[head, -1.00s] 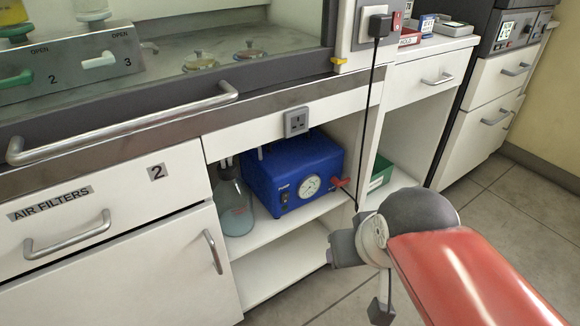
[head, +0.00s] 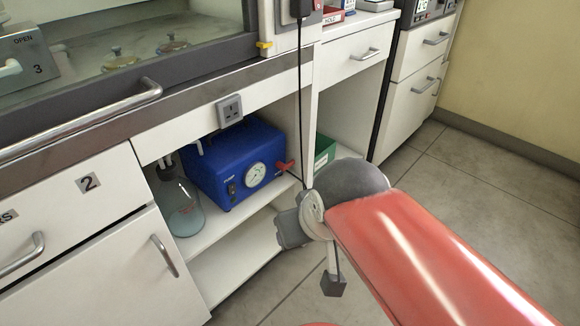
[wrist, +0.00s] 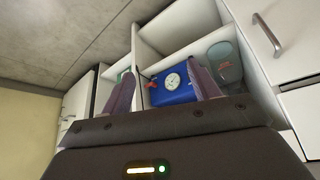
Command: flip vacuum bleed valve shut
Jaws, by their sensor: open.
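The vacuum bleed valve is a small red handle (head: 283,167) on the right side of the blue pump (head: 238,150), beside its round white gauge (head: 255,174). The pump stands on the upper shelf of an open cabinet under the bench. In the wrist view the image is turned over; the red handle (wrist: 151,84) shows between my fingers, near the left one, and the blue pump (wrist: 176,90) lies beyond. My gripper (wrist: 158,90) is open and empty, some distance from the pump. In the head view my red arm hides the gripper fingers.
A glass flask (head: 180,205) with pale liquid stands left of the pump. A green box (head: 324,150) sits in the bay to the right. A black cable (head: 299,90) hangs down in front of the cabinet divider. A socket (head: 230,109) is above the pump. The floor at right is clear.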

